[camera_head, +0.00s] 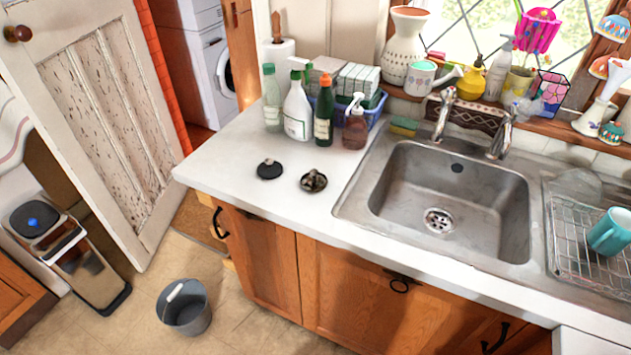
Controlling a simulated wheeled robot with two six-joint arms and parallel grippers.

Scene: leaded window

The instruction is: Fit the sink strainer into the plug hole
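The sink strainer (314,181) looks like a small dark metallic dish with a raised knob. It lies on the white worktop (225,180), left of the sink (470,195). A black round plug (269,170) with a small knob lies just left of the strainer, apart from it. The plug hole (438,221) is a metal ring with dark openings in the floor of the steel sink, and nothing covers it. Neither of my grippers shows in the head view.
Bottles (297,108) and a blue basket (372,112) stand behind the strainer. Two taps (443,112) rise at the sink's back edge, with a sponge (404,126) beside them. A wire rack (580,235) holds a teal mug (609,232). A bucket (184,308) stands on the floor.

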